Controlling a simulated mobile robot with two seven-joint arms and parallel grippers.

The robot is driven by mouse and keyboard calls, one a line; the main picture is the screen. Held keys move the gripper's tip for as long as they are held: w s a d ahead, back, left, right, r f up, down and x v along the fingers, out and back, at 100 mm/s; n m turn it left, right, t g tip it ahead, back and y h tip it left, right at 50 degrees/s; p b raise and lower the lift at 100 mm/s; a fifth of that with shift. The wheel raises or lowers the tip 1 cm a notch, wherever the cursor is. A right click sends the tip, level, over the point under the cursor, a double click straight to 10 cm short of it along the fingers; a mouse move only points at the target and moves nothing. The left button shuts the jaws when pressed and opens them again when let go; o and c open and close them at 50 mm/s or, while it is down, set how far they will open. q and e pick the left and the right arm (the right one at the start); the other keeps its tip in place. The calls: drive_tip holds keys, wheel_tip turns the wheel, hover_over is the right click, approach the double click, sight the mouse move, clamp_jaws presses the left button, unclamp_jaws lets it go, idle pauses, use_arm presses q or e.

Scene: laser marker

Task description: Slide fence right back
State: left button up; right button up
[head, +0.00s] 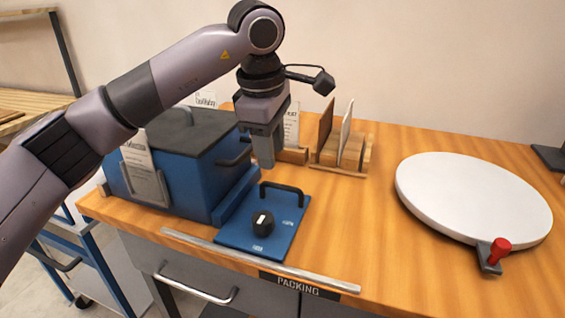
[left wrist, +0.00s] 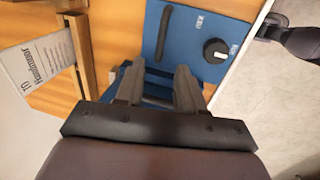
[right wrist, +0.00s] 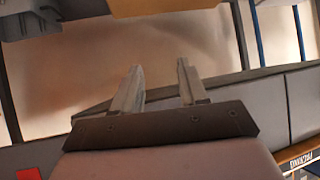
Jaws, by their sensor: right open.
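A blue laser marker box (head: 185,170) with a dark lid stands at the left of the bench. In front of its right side lies a blue plate (head: 283,240) with a black bar handle (head: 281,188) and a black knob (head: 262,222) with a white mark. A raised blue strip (head: 236,197) runs along the plate's left edge; I cannot tell which part is the fence. My left gripper (head: 266,158) points down above the bench behind the plate, beside the box. In the left wrist view its fingers (left wrist: 158,72) are apart, with nothing clearly between them. My right gripper (right wrist: 160,68) is open and empty.
A wooden rack (head: 342,165) holding upright panels stands behind the plate. A round white turntable (head: 475,195) with a red-knobbed clamp (head: 497,250) is at the right. A metal rail (head: 260,262) runs along the front edge. The bench between plate and turntable is clear.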

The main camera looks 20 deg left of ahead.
sight(274, 187)
use_arm(q)
drive_tip(key=f, duration=0.3)
drive_tip(key=w+f, duration=0.1)
drive_tip(key=f, duration=0.3)
drive_tip(key=shift+w, duration=0.15)
clamp_jaws()
drive_tip(key=shift+r, duration=0.1)
